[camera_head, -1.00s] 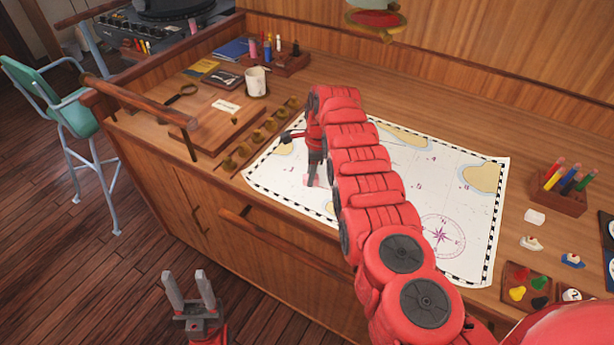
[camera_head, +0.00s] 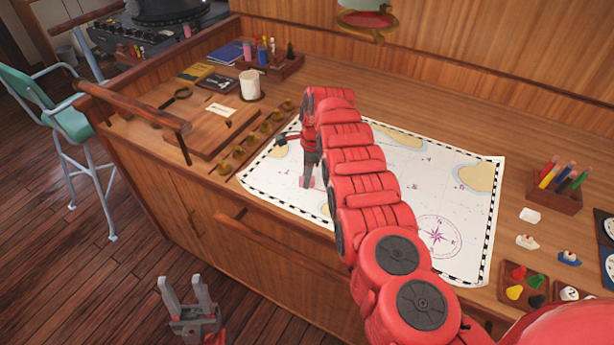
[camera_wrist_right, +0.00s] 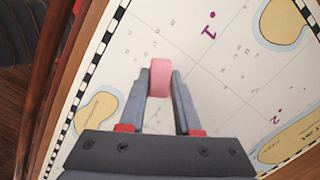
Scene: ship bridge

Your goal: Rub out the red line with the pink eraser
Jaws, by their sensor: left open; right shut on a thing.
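The pink eraser (camera_wrist_right: 160,78) is between the two fingertips of my right gripper (camera_wrist_right: 159,84) in the right wrist view. That gripper is shut on it, over the white sea chart (camera_wrist_right: 140,40). In the head view the right gripper (camera_head: 307,181) points down at the left part of the chart (camera_head: 457,212), with a bit of pink at its tips. I cannot tell whether the eraser touches the paper. I see no red line in either view; my right arm hides part of the chart. My left gripper (camera_head: 184,286) is open and empty, low in front of the desk.
Left of the chart are a row of brass pieces (camera_head: 252,138), a wooden board (camera_head: 215,128), a white mug (camera_head: 250,84) and a wooden rail (camera_head: 130,106). A pencil holder (camera_head: 556,190) and small toy boats (camera_head: 569,258) stand at right. A lamp (camera_head: 365,20) hangs above.

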